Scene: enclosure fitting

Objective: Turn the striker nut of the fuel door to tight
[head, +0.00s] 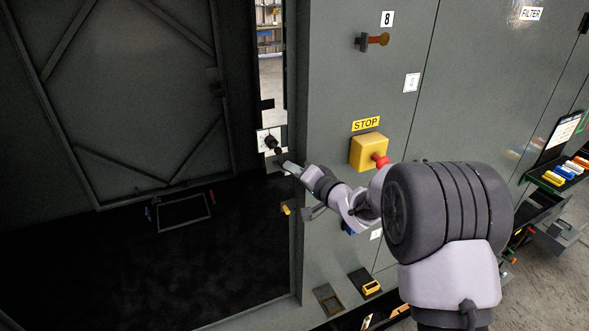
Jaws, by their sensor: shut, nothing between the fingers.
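A small pale plate (262,140) sits at the door-frame edge, left of the grey panel. A dark round part (272,143) stands out from it and looks like the striker nut; it is too small to tell how tight it is. My gripper (282,161) is shut and empty, just below and slightly right of that part. I cannot tell whether they touch. A large dark grey door leaf with raised ribs (130,80) is at the left; I cannot tell whether it is the fuel door.
A yellow STOP box (366,151) with a red button is close above my forearm. A black-framed tray (184,212) lies on the dark floor. Shelves with coloured items (566,170) are at the right.

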